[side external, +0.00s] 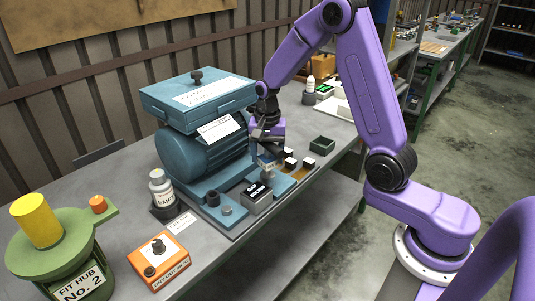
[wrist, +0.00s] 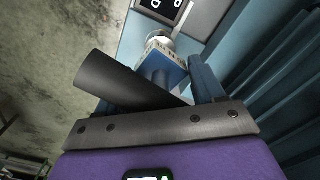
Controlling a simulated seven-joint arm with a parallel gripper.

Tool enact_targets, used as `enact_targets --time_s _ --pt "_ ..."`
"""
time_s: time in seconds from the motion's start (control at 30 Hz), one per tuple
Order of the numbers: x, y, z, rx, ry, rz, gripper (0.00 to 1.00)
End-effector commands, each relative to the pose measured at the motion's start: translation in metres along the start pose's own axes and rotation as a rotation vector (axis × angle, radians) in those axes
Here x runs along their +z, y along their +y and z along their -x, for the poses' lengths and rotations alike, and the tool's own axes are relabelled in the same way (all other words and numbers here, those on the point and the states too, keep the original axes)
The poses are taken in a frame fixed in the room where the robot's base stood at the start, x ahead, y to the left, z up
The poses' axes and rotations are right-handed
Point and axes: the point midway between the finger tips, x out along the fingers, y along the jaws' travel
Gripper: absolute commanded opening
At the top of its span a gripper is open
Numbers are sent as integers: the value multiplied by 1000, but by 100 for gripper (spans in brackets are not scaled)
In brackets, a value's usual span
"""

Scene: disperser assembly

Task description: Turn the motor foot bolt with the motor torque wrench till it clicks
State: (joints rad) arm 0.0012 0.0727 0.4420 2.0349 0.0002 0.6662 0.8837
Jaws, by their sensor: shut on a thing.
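My gripper (side external: 266,146) is low over the near right foot of the blue motor (side external: 203,152). A dark thick cylinder (wrist: 115,82), seemingly the wrench's handle, slants out to the left. The wrench's lower end meets a pale round part (wrist: 160,43) on the blue foot plate (wrist: 133,38). The motor foot bolt is hidden, so I cannot tell how it is seated.
A dark labelled box (side external: 257,197) stands close beside the wrench. An orange box (side external: 158,262), a bottle (side external: 161,187) and a green hub stand (side external: 62,242) are at the left.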

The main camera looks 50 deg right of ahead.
Motion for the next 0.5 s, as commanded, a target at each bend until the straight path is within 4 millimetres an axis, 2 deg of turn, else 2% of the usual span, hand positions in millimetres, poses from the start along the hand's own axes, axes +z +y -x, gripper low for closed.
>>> enact_targets --time_s 0.4,0.5 --pt "-1 -1 1 -4 2 -205 12" --pt "-1 -1 1 -4 2 -202 12"
